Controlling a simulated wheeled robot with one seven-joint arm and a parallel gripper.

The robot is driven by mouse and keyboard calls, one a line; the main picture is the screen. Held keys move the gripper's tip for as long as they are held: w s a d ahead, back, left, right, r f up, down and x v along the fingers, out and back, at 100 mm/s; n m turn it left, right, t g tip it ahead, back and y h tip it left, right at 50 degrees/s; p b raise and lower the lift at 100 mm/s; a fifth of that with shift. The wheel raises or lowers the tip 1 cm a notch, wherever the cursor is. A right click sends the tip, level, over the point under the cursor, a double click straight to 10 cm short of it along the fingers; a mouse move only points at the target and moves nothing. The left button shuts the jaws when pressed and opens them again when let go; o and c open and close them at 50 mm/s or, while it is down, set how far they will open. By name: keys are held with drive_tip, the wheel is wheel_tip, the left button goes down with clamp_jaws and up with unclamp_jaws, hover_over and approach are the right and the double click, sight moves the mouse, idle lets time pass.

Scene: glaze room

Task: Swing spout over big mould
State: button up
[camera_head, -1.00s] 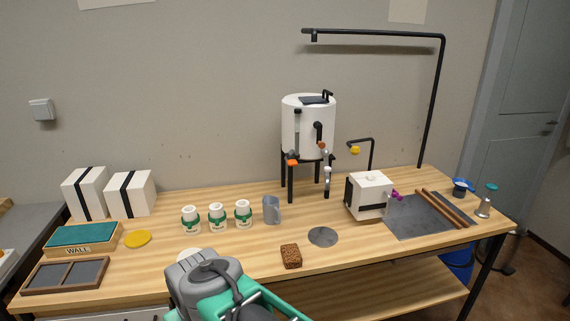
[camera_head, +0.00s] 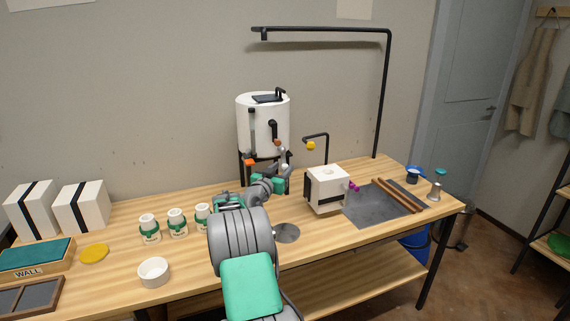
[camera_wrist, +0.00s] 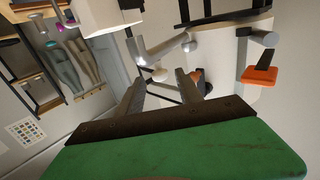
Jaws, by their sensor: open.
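The white tank (camera_head: 263,125) stands on black legs at the back of the bench. Its silver spout (camera_wrist: 165,48) shows in the wrist view, just beyond my fingertips. My gripper (camera_wrist: 159,80) is open, its two fingers apart and pointing toward the spout; I cannot tell whether they touch it. In the head view my gripper (camera_head: 281,183) is below the tank front and partly hides the spout. A white block mould with a top hole (camera_head: 327,188) stands right of my gripper; its corner (camera_wrist: 108,15) shows in the wrist view. Two white black-banded blocks (camera_head: 80,207) stand far left.
An orange handle (camera_wrist: 260,75) sits beside the spout on the tank. A thin black stand with a yellow tip (camera_head: 311,146) rises behind the mould. White-and-green jars (camera_head: 177,223) stand left of my arm. A grey mat (camera_head: 375,205) with brown sticks lies right.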

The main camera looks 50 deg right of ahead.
sight(284, 166)
drive_tip(key=shift+x, duration=1.55)
drive_tip(key=shift+c, duration=0.2)
clamp_jaws()
